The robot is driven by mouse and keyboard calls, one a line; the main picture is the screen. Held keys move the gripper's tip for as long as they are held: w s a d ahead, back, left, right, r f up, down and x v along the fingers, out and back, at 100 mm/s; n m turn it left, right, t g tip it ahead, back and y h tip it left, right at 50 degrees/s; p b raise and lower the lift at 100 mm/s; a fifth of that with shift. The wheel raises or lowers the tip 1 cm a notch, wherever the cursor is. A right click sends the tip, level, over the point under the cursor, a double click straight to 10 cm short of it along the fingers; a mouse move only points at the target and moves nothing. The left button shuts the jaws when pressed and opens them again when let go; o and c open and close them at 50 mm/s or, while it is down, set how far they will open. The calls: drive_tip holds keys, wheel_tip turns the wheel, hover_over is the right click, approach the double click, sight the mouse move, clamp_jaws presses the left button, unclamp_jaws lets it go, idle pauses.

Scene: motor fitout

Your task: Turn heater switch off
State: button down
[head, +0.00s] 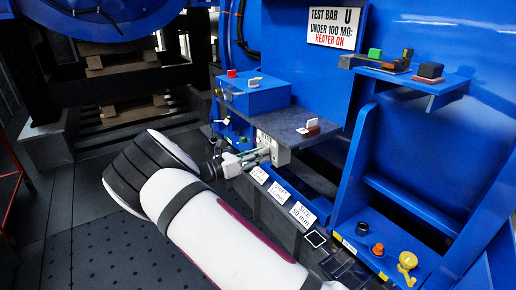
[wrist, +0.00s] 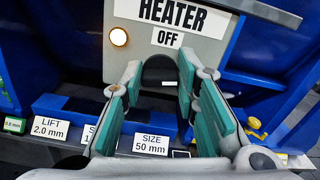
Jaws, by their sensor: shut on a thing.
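The heater panel (wrist: 205,30) is a light grey plate with a HEATER label and a smaller OFF label under it. A round lamp (wrist: 118,36) at its left glows warm white. Below the OFF label is the dark heater switch (wrist: 160,68), with my gripper's teal-padded fingers on either side of it. My gripper (wrist: 158,82) is shut on the switch, with a wide gap between the fingers. In the head view my gripper (head: 262,157) reaches the panel's front under the grey shelf. The switch's handle and its exact angle are hard to make out.
A blue cabinet with a yellow knob (head: 407,262) stands at right.

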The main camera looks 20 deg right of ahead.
drive_tip(key=shift+w+a+f+n+p, duration=0.15)
drive_tip(key=shift+n+p, duration=1.2)
drive_tip(key=shift+n, duration=2.5)
drive_tip(key=shift+d+f+n+p, duration=0.1)
drive_tip(key=shift+n+p, duration=1.25)
drive_tip(key=shift+n, duration=2.5)
drive_tip(key=c, duration=1.2)
unclamp_jaws()
drive_tip(key=shift+c, duration=0.2)
drive_tip(key=shift+a, duration=0.1)
drive_tip(key=v, duration=1.2)
